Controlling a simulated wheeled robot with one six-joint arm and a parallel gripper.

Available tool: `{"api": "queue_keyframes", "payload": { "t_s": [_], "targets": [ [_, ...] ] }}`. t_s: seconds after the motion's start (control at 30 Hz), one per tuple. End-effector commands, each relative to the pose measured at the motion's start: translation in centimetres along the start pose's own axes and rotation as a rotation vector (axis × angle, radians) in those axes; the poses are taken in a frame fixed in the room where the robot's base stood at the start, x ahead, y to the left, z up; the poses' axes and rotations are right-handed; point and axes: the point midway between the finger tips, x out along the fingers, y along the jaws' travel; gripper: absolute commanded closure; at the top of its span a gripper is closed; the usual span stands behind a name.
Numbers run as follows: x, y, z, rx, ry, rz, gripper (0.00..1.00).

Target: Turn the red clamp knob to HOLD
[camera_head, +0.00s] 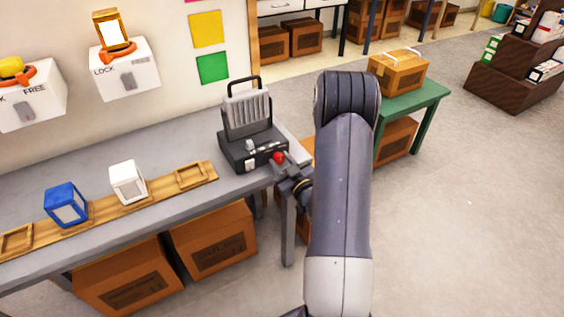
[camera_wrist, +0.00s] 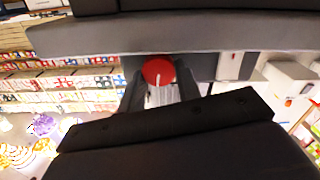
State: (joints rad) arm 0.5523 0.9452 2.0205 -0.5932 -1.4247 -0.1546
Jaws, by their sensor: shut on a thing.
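The red clamp knob (camera_head: 279,158) is on the front right of a dark grey machine (camera_head: 247,143) at the right end of the grey bench. My gripper (camera_head: 284,163) reaches in from the right and is shut on the knob. In the wrist view the red knob (camera_wrist: 158,71) shows between the two dark fingers, with a pale line on its face. I cannot read any HOLD marking, and the label around the knob is hidden or too small.
Two white switch boxes, one marked LOCK (camera_head: 125,73), hang on the wall. A green table (camera_head: 415,100) with a wooden box (camera_head: 398,72) stands behind my arm.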

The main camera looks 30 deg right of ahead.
Motion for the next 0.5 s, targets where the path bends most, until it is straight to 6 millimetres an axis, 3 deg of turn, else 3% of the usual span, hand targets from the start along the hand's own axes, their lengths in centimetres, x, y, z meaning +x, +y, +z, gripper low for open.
{"api": "queue_keyframes", "payload": {
  "t_s": [0.27, 0.5],
  "targets": [
    [-0.01, -0.04, 0.12, 0.037, 0.001, -0.001, 0.91],
    [-0.01, 0.00, 0.27, 0.172, 0.002, 0.000, 0.91]
  ]
}}
